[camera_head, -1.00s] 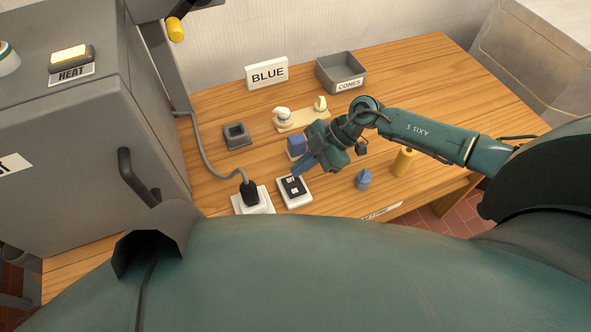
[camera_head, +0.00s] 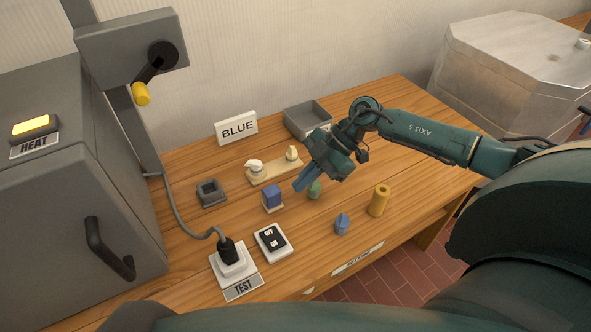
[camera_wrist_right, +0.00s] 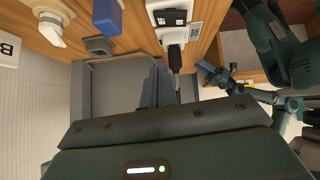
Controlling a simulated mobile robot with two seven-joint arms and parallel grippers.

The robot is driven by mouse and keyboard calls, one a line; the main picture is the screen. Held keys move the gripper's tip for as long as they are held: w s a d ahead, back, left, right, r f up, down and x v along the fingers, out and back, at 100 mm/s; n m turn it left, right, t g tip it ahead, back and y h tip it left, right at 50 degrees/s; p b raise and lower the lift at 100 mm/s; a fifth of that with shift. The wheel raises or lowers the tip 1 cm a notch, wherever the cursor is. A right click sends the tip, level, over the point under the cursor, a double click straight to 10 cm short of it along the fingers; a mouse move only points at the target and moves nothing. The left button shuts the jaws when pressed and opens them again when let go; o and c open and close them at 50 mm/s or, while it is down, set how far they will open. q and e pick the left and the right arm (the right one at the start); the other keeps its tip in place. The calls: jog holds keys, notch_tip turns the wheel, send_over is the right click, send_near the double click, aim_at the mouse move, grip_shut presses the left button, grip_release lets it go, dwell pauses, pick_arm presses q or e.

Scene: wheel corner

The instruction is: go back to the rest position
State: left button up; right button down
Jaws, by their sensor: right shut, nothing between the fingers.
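My right gripper (camera_head: 300,185) is shut and empty. It hangs above the wooden bench (camera_head: 405,110), its blue fingertips pointing down and left. In the picture they show just above and right of a blue block (camera_head: 272,197). A green piece (camera_head: 314,189) shows partly behind the gripper. The right arm (camera_head: 420,137) comes in from the right, bent at the wrist. My left gripper does not show in the head view.
A switch box (camera_head: 273,243), a plugged-in socket (camera_head: 232,263), a blue cone (camera_head: 341,224) and a yellow cylinder (camera_head: 379,200) stand near the front. Behind are a square holder (camera_head: 211,193), a knob board (camera_head: 273,170), a BLUE sign (camera_head: 237,127) and a grey tray (camera_head: 307,117). A cabinet (camera_head: 60,200) stands left.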

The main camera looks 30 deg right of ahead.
jog(key=s+a+r+m+t+y, duration=0.2)
jog(key=a+m+t+y, duration=0.35)
jog(key=a+t, duration=0.75)
jog(key=s+d+f+m+g+h, duration=0.1)
jog(key=s+f+m+h, duration=0.2)
jog(key=s+f, duration=0.1)
jog(key=s+d+f+m+g+h, duration=0.1)
jog(key=s+f+m+h, duration=0.3)
jog(key=f, duration=0.2)
jog(key=s+d+f+m+g+h, duration=0.1)
jog(key=s+f+m+h, duration=0.2)
jog(key=s+f+h, duration=0.1)
jog(key=shift+s+d+f+m+h, duration=0.25)
jog(key=shift+s+d+f, duration=0.1)
jog(key=shift+f, duration=0.15)
